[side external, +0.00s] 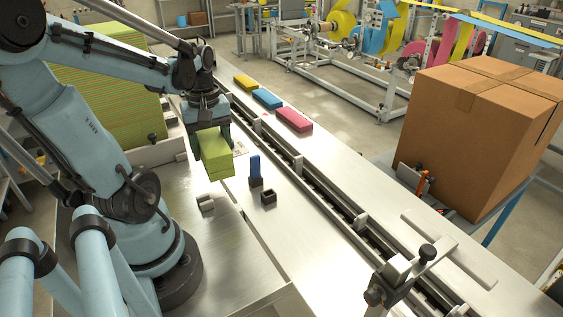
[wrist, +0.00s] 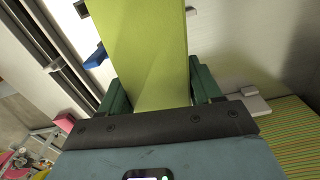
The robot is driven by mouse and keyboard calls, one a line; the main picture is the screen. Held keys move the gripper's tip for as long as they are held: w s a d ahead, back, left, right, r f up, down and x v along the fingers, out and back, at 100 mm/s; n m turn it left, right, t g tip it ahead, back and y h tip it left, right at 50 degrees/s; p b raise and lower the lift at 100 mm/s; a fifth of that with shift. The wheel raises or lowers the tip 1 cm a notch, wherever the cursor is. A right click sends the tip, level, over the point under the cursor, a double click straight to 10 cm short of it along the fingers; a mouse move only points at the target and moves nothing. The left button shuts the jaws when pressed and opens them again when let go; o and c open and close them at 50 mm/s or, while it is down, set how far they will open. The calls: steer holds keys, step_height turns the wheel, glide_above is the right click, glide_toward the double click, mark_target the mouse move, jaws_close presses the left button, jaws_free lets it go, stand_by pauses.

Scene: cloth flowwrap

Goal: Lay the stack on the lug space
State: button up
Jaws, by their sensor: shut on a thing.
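A yellow-green stack (side external: 214,156) hangs below my gripper (side external: 211,140), which is shut on it. It is above the metal table on the near side of the conveyor, apart from the channel. In the wrist view the stack (wrist: 145,50) runs between the two dark green fingers (wrist: 160,92). The conveyor channel (side external: 330,193) runs diagonally, with upright lugs such as one lug (side external: 298,163) and a nearer lug (side external: 361,222). The space between these two lugs looks empty. The stack's underside is hidden from the side view.
Yellow (side external: 245,82), blue (side external: 267,99) and pink (side external: 294,119) packs lie beyond the channel. A blue upright piece (side external: 255,167) and a small dark block (side external: 268,197) stand between stack and channel. A striped green pile (side external: 105,90) stands left; a cardboard box (side external: 480,130) is right.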

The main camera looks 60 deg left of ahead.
mark_target(223, 142)
steer(key=w+d+r, duration=0.2)
steer(key=d, duration=0.1)
steer(key=shift+d+r, duration=0.1)
steer(key=w+d+r+m, duration=0.3)
steer(key=w+d+m, duration=0.3)
steer(key=d+m, duration=0.15)
steer(key=w+d+r+m, duration=0.3)
steer(key=w+d+m, duration=0.35)
steer(key=m, duration=0.25)
steer(key=s+a+f+n, duration=0.2)
steer(key=s+a+n, duration=0.2)
steer(key=n, duration=0.1)
steer(key=s+a+f+n, duration=0.2)
steer(key=s+a+n, duration=0.2)
steer(key=a+n, duration=0.1)
steer(key=s+a+f+n, duration=0.2)
steer(key=s+a+n, duration=0.2)
steer(key=a+n, duration=0.1)
steer(key=shift+s+n, duration=0.35)
steer(key=shift+n, duration=0.5)
